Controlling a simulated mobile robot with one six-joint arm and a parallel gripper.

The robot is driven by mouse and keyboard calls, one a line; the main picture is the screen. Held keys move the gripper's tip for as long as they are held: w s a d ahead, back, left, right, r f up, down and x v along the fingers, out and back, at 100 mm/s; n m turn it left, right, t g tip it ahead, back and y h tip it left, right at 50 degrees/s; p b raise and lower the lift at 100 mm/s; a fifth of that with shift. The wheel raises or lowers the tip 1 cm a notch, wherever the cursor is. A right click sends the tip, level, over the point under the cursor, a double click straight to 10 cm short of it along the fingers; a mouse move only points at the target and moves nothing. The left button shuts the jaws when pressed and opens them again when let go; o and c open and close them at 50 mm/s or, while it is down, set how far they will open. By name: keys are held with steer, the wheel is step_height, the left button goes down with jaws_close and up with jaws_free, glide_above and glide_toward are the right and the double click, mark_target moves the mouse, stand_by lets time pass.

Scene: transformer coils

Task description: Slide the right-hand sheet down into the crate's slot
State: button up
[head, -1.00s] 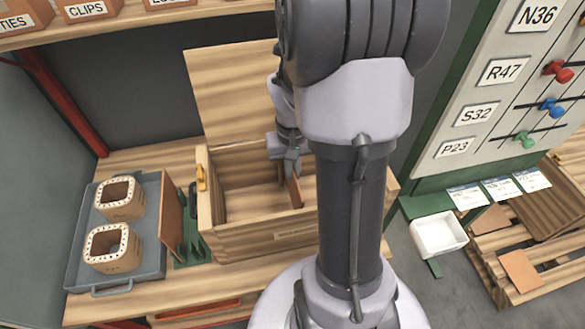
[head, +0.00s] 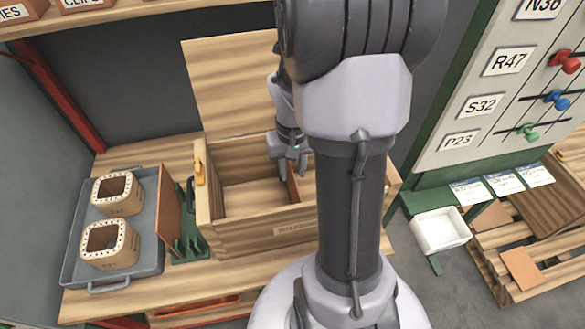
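The wooden crate (head: 250,242) stands open on the bench, its lid raised behind it. A thin brown sheet (head: 293,190) stands inside it as a divider, right of the middle. Its right part and lower edge are partly hidden by my arm and the crate wall, so I cannot see how it sits in the slot. Another brown sheet (head: 168,205) stands upright in the green rack (head: 190,250), left of the crate.
A grey tray (head: 75,270) with two square wooden coils (head: 117,193) is at the left. My arm covers the crate's right part. A label board (head: 460,110), a white bin (head: 440,230) and pallets (head: 500,255) stand at the right.

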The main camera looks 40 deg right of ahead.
step_height(320, 180, up, 18)
steer(key=p, duration=0.7)
steer(key=shift+f, duration=0.25)
steer(key=shift+f, duration=0.1)
